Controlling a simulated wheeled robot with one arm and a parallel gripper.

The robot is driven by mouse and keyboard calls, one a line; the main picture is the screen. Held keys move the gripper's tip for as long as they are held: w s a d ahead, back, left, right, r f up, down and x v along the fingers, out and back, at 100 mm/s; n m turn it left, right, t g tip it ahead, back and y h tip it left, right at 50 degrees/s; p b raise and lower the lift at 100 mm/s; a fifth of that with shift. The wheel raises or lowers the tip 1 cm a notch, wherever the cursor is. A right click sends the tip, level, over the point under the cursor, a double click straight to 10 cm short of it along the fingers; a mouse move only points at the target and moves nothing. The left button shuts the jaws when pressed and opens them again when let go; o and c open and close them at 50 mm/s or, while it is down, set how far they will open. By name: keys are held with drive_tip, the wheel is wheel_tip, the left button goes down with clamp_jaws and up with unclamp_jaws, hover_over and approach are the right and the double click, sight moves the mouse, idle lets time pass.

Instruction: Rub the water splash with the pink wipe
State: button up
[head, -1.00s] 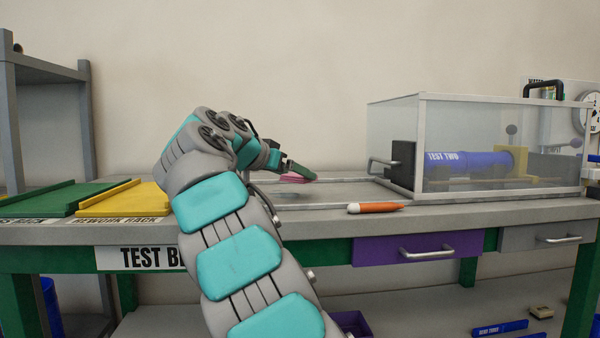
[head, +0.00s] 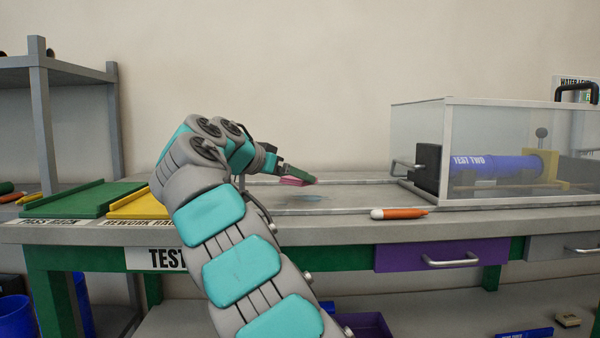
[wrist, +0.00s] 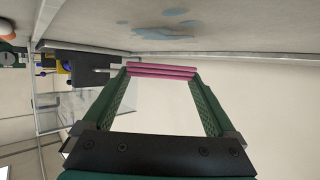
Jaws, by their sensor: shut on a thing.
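The pink wipe (head: 293,181) is a folded pad held at the tips of my gripper (head: 304,176). In the wrist view the wipe (wrist: 161,71) spans between the two green fingers of my gripper (wrist: 162,78), which are shut on it. The water splash shows as a blue-grey wet patch (head: 312,198) on the grey bench top, nearer the front than the wipe. In the wrist view the splash (wrist: 165,31) is several bluish blots beyond the wipe. The wipe is apart from the splash; whether it touches the bench I cannot tell.
An orange-and-white marker-like object (head: 399,214) lies near the bench's front edge. A clear test box (head: 500,112) with a blue pipe (head: 497,165) stands at the right. Green (head: 85,203) and yellow (head: 140,205) trays lie at the left. Low rails run along the bench.

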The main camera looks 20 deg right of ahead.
sight(285, 176)
drive_tip(key=shift+w+a+p, duration=0.2)
drive_tip(key=shift+a+p, duration=0.1)
drive_tip(key=shift+a, duration=0.4)
drive_tip(key=shift+w+a+r+p, duration=0.15)
drive_tip(key=shift+w+a+p, duration=0.05)
drive_tip(key=shift+a+p, duration=0.4)
drive_tip(key=shift+w+a+r+p, duration=0.15)
drive_tip(key=shift+a+p, duration=0.3)
drive_tip(key=shift+a, duration=0.15)
drive_tip(key=shift+w+a+f, duration=0.1)
drive_tip(key=shift+a+f, duration=0.05)
drive_tip(key=shift+a, duration=0.3)
wheel_tip(285, 176, up, 6)
drive_tip(key=p, duration=0.6)
